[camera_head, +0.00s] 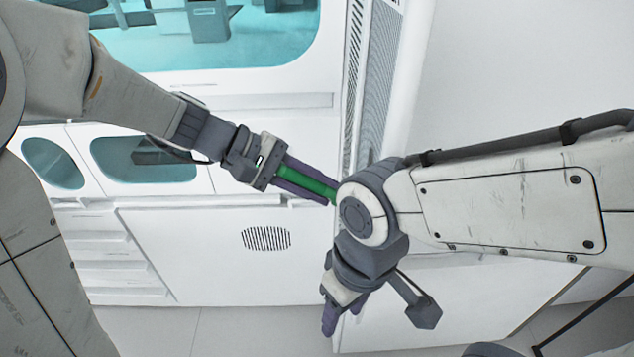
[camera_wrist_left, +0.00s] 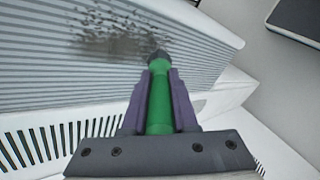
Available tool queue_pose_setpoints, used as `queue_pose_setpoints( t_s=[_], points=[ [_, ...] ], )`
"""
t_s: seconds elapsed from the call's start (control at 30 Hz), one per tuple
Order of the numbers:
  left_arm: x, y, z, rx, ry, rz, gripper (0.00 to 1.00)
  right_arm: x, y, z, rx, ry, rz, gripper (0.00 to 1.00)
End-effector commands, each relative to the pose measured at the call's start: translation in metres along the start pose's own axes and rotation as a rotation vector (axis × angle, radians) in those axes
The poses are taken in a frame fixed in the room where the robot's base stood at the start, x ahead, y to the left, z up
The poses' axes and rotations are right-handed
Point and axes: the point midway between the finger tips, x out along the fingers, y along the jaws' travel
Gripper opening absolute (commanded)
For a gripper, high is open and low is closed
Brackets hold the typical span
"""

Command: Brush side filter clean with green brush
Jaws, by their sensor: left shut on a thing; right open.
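My left gripper (camera_head: 305,182) is shut on the green brush (camera_head: 300,179) and holds it toward the side filter. In the left wrist view the brush (camera_wrist_left: 159,100) lies between the purple fingers, with its dark tip at the slatted side filter (camera_wrist_left: 60,75). The tip is beside a dark patch of dirt (camera_wrist_left: 115,35) on the upper slats; whether it touches cannot be told. The side filter also shows in the head view (camera_head: 377,85), its lower part hidden by my right arm. My right gripper (camera_head: 335,318) points down, open and empty.
A white cabinet (camera_head: 190,240) with a small round vent (camera_head: 266,238) and teal windows (camera_head: 215,35) stands behind the arms. My right arm crosses close to the brush tip. The floor (camera_head: 240,330) shows clear at the bottom.

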Motion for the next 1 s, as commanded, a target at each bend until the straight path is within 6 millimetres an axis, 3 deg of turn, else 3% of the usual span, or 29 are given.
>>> queue_pose_setpoints(
  t_s=[1.0],
  points=[
    [0.021,-0.036,0.007,0.001,-0.004,0.001,0.00,0.037,0.003,0.002,0.000,0.000,0.000,0.53]
  ],
)
